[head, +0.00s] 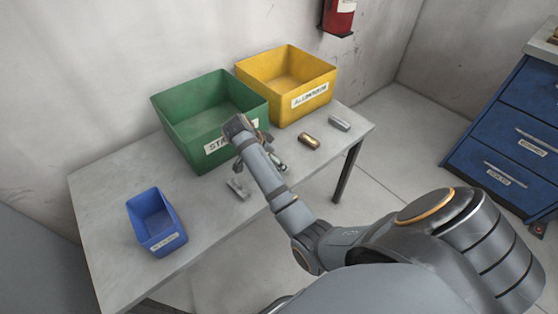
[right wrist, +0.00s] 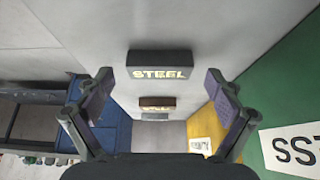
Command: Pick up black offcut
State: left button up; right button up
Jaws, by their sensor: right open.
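The black offcut (right wrist: 160,64), a dark block lettered STEEL, lies on the table and sits between the fingertip lines of my right gripper (right wrist: 160,84) in the right wrist view, apart from both fingers. In the head view my right gripper (head: 266,146) is over the table in front of the green bin, largely hidden by my own arm. The dark offcut (head: 278,163) shows only partly there, beside the arm. My right gripper is open and empty. My left gripper is in neither view.
A brass-coloured block (head: 309,141) and a grey block (head: 339,122) lie to the right, a small grey piece (head: 238,189) to the left. The green bin (head: 181,123), yellow bin (head: 262,80) and small blue bin (head: 148,231) stand on the table (head: 100,185).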

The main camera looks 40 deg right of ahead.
jog(key=shift+f, duration=0.1)
jog(key=c, duration=1.5)
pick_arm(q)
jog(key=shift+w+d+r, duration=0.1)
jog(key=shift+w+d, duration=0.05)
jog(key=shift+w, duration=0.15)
pick_arm(e)
jog(key=shift+c, duration=0.3)
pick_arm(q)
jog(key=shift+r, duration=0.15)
